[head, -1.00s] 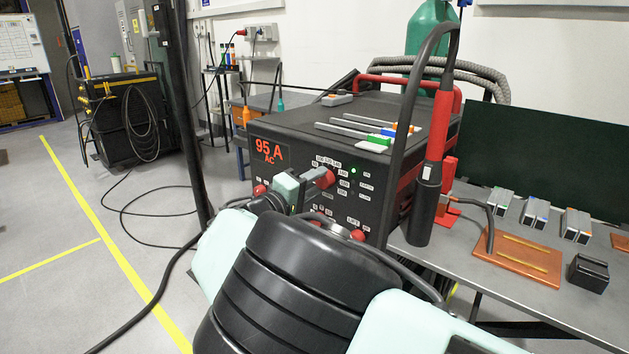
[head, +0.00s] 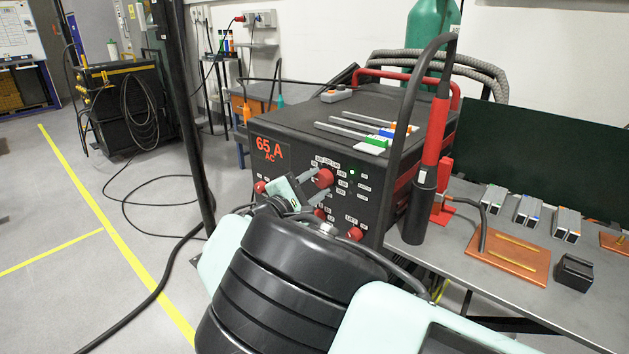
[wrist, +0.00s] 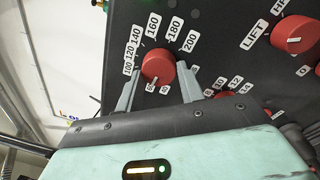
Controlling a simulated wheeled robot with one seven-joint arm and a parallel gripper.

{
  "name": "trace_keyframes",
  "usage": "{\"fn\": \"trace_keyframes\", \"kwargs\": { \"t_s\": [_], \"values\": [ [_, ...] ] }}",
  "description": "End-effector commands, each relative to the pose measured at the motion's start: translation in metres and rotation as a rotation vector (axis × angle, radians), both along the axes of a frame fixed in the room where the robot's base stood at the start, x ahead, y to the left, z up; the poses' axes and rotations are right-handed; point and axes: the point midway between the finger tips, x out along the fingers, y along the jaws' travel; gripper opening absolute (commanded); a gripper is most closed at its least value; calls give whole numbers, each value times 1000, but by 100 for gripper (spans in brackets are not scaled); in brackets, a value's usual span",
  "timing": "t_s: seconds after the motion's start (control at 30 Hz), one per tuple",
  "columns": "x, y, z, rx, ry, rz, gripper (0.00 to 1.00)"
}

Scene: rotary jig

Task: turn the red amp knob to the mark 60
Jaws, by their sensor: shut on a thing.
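The red amp knob (head: 324,178) sits on the front panel of the black welding machine (head: 312,125). In the wrist view the same red knob (wrist: 158,65) is between the two grey fingers of my gripper (wrist: 159,70), which is shut on it. The display (head: 269,149) reads 65 A AC. In the head view my gripper (head: 316,182) reaches the knob from the lower left, and my arm hides part of the panel.
Other red knobs sit close by, one at the panel's lower right (head: 355,234) and one beside the LIFT label in the wrist view (wrist: 293,35). A copper plate (head: 508,262) lies on the bench.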

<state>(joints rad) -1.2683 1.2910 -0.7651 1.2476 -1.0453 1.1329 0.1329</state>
Motion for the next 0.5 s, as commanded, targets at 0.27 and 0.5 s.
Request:
{"fn": "trace_keyframes", "kwargs": {
  "t_s": [0.27, 0.5],
  "values": [
    [-1, 1, -1, -58, 50, 4, 15],
    [-1, 1, -1, -69, 57, 4, 15]
  ]
}}
